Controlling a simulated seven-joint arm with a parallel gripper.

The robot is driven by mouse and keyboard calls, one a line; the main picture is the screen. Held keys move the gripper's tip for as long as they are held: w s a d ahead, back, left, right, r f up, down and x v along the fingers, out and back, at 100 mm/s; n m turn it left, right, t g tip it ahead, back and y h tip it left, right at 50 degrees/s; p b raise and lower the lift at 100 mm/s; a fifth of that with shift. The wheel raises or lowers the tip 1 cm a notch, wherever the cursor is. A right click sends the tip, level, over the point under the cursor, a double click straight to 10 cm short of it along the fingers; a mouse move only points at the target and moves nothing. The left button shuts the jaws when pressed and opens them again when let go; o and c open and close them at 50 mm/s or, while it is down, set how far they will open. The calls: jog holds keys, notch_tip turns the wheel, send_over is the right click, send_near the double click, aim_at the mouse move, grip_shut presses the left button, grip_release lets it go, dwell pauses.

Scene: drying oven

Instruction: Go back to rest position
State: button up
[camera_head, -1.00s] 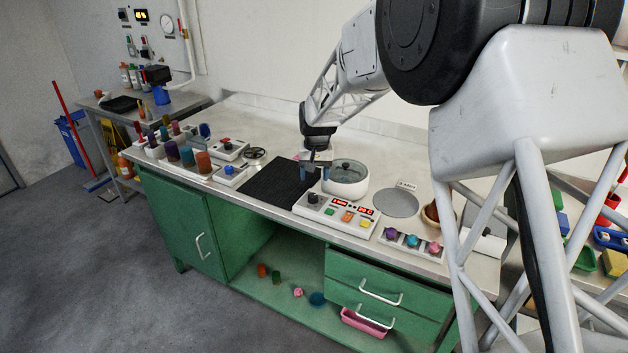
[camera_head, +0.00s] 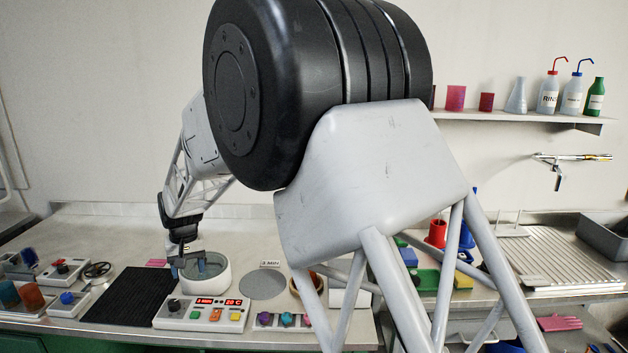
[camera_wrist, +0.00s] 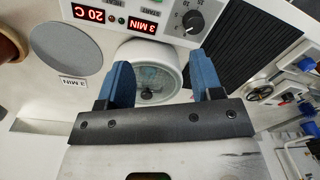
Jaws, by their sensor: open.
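My gripper (camera_head: 180,258) is over the bench at the left rim of the white round drying oven (camera_head: 207,275). In the wrist view, my gripper (camera_wrist: 166,85) shows two blue fingers spread apart with nothing between them. The oven (camera_wrist: 152,75) lies beyond the fingers, and its clear round top shows between them. The control panel (camera_head: 202,314) in front of the oven has red displays reading 3 MIN and 20 C in the wrist view. My own arm hides part of the bench to the right of the oven.
A black ribbed mat (camera_head: 128,296) lies left of the oven. A grey disc (camera_head: 262,285) and a bowl (camera_head: 306,284) are to its right. Coloured knobs (camera_head: 286,319) line the front edge. A shelf with bottles (camera_head: 549,92) hangs on the wall. Open air is above the bench.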

jog(key=s+d+r+m, duration=0.1)
jog(key=s+d+r, duration=0.35)
jog(key=d, duration=0.65)
jog(key=s+d+r+m+t, duration=0.1)
jog(key=s+d+r, duration=0.3)
jog(key=d, duration=0.6)
jog(key=s+d+r+m, duration=0.15)
jog(key=d+r, duration=0.35)
jog(key=d, duration=0.6)
jog(key=s+d+f+m, duration=0.1)
jog(key=s+d, duration=0.9)
jog(key=s, duration=0.4)
jog(key=s+d+f+m+t, duration=0.1)
jog(key=s+d, duration=1)
jog(key=s, duration=0.3)
jog(key=shift+t+h, duration=0.3)
jog(key=shift+h, duration=0.1)
jog(key=shift+w, duration=0.1)
